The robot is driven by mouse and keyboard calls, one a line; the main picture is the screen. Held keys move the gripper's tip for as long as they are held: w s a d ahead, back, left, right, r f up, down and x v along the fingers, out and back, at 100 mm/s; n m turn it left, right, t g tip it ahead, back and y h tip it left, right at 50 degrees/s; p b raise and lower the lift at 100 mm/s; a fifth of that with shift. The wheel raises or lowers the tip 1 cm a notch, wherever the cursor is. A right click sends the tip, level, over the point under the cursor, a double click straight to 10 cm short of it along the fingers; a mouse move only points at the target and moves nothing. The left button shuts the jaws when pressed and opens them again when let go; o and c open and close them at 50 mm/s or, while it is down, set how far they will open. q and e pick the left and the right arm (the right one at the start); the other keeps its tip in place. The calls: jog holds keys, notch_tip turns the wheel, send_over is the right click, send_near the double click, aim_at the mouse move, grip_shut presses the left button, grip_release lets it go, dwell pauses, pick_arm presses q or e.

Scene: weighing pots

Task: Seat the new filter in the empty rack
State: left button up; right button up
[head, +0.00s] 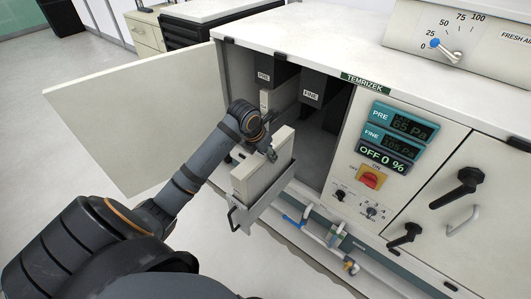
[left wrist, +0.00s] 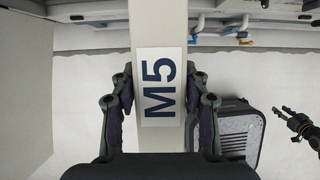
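The new filter, a cream slab (head: 257,176), stands upright at the open cabinet front. Its label "M5" shows in the left wrist view (left wrist: 160,85). The grey pulled-out rack (head: 272,196) with a dark handle is around its lower part. The rack wall hides the filter's bottom edge, so I cannot tell whether it is fully down. My left gripper (head: 268,150) is at the filter's top, its fingers pressed to both sides in the left wrist view (left wrist: 160,110). A small black and orange gripper, my right (left wrist: 290,122), shows at that view's right edge, apart from the filter.
The cabinet door (head: 135,115) stands open on the left. Slots labelled "PRE" (head: 264,76) and "FINE" (head: 311,97) are inside. Pipes with blue and brass fittings (head: 320,235) run low along the front. A grey box (left wrist: 238,130) stands on the pale floor.

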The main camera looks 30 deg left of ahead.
pick_arm(q)
jog(key=o, duration=0.4)
jog(key=shift+c, duration=0.2)
jog(key=v, duration=1.2)
jog(key=shift+s, duration=0.1)
